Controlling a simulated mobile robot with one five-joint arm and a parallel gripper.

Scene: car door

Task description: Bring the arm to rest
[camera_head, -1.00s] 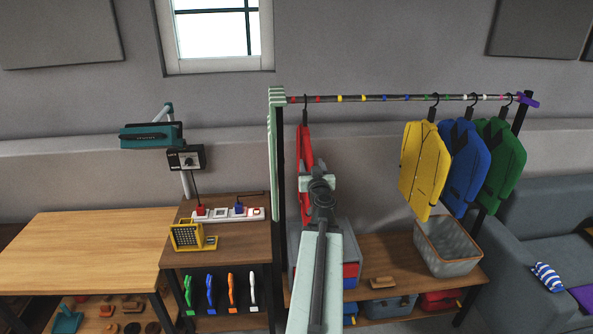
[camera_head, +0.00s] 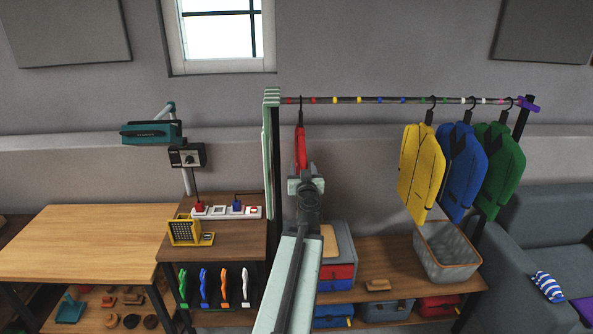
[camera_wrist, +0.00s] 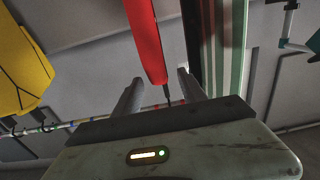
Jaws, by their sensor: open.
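My arm (camera_head: 290,275) reaches forward from the bottom of the head view toward the left end of a clothes rack. Its wrist hides the gripper's fingers there. In the wrist view my gripper (camera_wrist: 158,85) shows two dark fingers standing apart. A red garment (camera_wrist: 146,40) shows edge-on beyond and between the fingers, and I cannot tell whether it touches them. In the head view the red garment (camera_head: 301,148) hangs on the rail, its lower part hidden behind my wrist.
The rail (camera_head: 390,100) also carries yellow (camera_head: 421,172), blue (camera_head: 463,170) and green (camera_head: 500,165) garments at the right. A striped post (camera_head: 270,150) stands close left of my wrist. A grey basket (camera_head: 446,252) sits on the shelf below. A wooden table (camera_head: 80,240) stands at left.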

